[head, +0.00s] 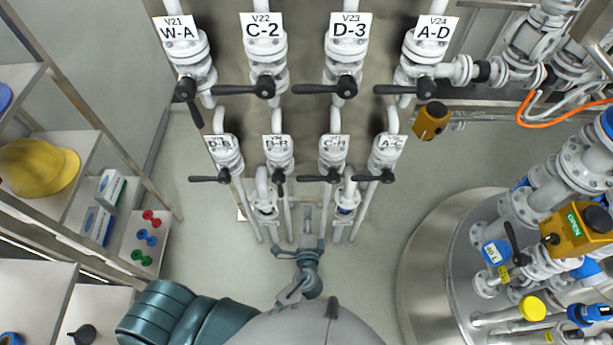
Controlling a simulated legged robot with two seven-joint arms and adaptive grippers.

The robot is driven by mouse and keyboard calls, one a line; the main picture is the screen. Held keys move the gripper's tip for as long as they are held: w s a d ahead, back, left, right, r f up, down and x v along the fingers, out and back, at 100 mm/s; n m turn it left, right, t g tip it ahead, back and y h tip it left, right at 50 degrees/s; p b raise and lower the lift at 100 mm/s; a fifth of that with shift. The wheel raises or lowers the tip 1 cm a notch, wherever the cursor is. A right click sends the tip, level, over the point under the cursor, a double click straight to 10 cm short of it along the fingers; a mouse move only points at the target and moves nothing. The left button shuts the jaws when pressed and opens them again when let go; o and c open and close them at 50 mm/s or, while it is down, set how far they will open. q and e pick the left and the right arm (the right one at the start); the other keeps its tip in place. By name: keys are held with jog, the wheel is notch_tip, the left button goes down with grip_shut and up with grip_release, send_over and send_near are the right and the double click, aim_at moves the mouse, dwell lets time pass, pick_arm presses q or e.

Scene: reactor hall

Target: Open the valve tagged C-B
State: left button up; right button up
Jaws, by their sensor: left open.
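The lower row of valves carries small tags. The third tag from the left (334,145) looks like C-B or C-H; its second letter is too blurred to tell. That valve's black lever (317,178) lies crosswise, pointing left from its stem. The second tag (277,145) looks like B-R or B-B, also blurred, and its lever hangs down along the pipe. My left gripper (309,232) is open and empty, pointing up the picture below the lower row. It appears apart from the levers. My right gripper is out of view.
Upper valves W-A, C-2 (262,28), D-3 and A-D hang above. Lower neighbours are D-B (219,145) and A-C (390,144). A shelf with a yellow helmet (41,168) stands left. A round tank (430,265) with piping stands right. The floor between is clear.

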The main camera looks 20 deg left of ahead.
pick_arm(q)
jog(key=p, duration=0.1)
send_near(306, 179)
jog(key=w, duration=0.2)
jog(key=x, duration=0.5)
jog(key=f+x, duration=0.1)
jog(key=x, duration=0.2)
jog(key=shift+s+a+f, duration=0.1)
jog(key=shift+a+f, duration=0.05)
jog(key=shift+a, duration=0.15)
jog(key=shift+w+f, duration=0.1)
jog(key=shift+w, duration=0.3)
jog(key=shift+d, duration=0.2)
jog(key=shift+a, duration=0.15)
grip_shut()
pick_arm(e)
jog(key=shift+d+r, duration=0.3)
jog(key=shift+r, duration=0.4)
